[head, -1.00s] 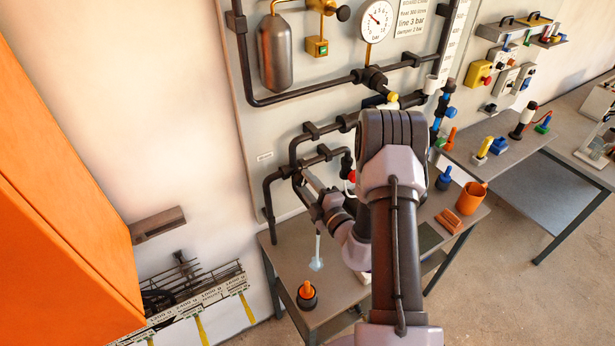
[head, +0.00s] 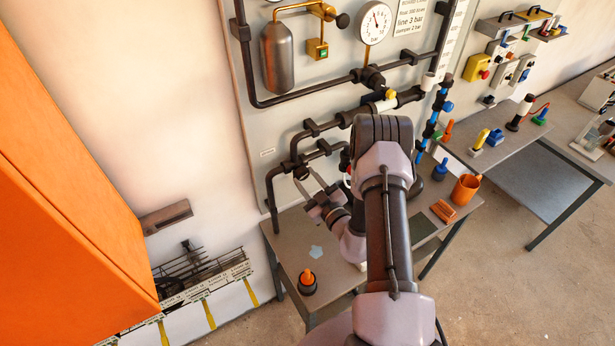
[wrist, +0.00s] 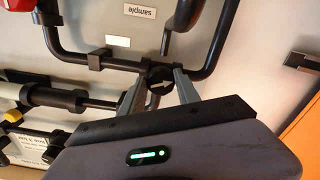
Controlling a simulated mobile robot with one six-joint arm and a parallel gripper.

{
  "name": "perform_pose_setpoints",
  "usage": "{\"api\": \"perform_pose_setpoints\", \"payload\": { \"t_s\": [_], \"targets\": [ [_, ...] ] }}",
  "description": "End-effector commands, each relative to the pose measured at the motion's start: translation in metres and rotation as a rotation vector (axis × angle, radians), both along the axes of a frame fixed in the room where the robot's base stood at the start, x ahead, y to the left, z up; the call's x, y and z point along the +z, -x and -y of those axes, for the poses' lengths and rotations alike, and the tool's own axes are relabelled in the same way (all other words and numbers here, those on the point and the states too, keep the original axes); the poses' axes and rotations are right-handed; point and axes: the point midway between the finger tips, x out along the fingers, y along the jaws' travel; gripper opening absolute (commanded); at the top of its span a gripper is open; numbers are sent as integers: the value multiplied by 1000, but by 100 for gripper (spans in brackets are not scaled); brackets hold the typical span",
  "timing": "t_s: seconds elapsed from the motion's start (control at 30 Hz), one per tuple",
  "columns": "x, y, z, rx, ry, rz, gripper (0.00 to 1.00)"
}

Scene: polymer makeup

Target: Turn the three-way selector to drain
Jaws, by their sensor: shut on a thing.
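The three-way selector (wrist: 160,78) is a dark round fitting with a pale arrow, set in the black pipework in the wrist view. In the head view it sits at the lower left of the pipe panel (head: 300,172), partly hidden by my gripper. My gripper (wrist: 160,84) has one grey finger on each side of the selector and is shut on it. In the head view my gripper (head: 306,181) reaches the pipe from the front. A "sample" label (wrist: 140,11) shows above the selector in the wrist view. I cannot read a drain mark.
An orange cabinet (head: 60,200) stands at the left. Black pipes surround my gripper closely.

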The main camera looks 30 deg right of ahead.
Motion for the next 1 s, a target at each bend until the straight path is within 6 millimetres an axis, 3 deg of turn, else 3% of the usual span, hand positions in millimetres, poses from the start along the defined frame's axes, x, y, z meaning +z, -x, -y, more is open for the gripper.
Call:
{"api": "perform_pose_setpoints", "payload": {
  "t_s": [0.43, 1.0],
  "targets": [
    [2, -1, 0, 0, -207, -2, 0],
    [2, -1, 0, -1, -237, -2, 0]
  ]
}}
